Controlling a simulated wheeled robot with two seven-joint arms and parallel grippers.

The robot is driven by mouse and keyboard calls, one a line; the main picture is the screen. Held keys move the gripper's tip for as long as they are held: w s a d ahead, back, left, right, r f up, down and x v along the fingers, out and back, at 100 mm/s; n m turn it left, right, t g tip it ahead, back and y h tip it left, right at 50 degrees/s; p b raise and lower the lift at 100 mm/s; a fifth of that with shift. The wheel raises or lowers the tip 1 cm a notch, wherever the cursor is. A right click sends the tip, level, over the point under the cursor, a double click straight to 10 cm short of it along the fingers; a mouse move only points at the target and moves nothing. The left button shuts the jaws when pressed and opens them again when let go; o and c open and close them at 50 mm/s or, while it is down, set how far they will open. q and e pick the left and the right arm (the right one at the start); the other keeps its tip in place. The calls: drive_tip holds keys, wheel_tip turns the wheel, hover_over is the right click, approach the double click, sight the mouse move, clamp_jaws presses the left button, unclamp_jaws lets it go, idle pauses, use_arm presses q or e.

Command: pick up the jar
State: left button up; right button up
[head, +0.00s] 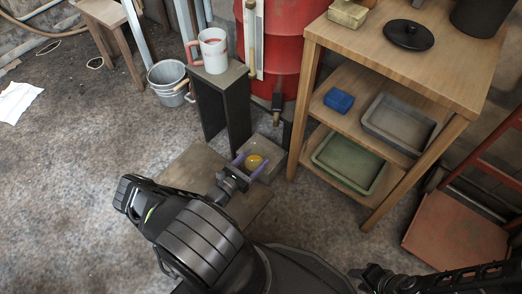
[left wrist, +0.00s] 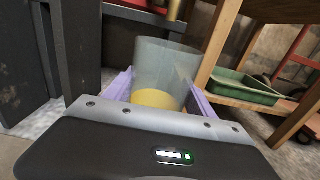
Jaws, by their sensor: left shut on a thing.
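The jar (head: 255,161) is a clear, see-through vessel with something yellow at its bottom. My left gripper (head: 250,166) is shut on it, with one purple finger on each side. In the left wrist view the jar (left wrist: 166,72) stands between the purple fingers, and its open rim is at the top. The jar's lower front is hidden behind the gripper body in that view. I cannot tell whether its base touches anything. Dark parts of my right arm show at the bottom right of the head view, with the right gripper (head: 375,277) too unclear to read.
A wooden shelf (head: 345,82) stands to the right, with a green tray (head: 322,168), a grey tray and a blue box. A black stand (head: 236,112) with a mug on top is behind the jar. A red barrel and metal bucket are further back.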

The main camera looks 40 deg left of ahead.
sight(247, 166)
use_arm(q)
drive_tip(key=shift+s+p, duration=0.4)
drive_tip(key=shift+s, duration=2.15)
drive_tip(key=o, duration=1.1)
clamp_jaws()
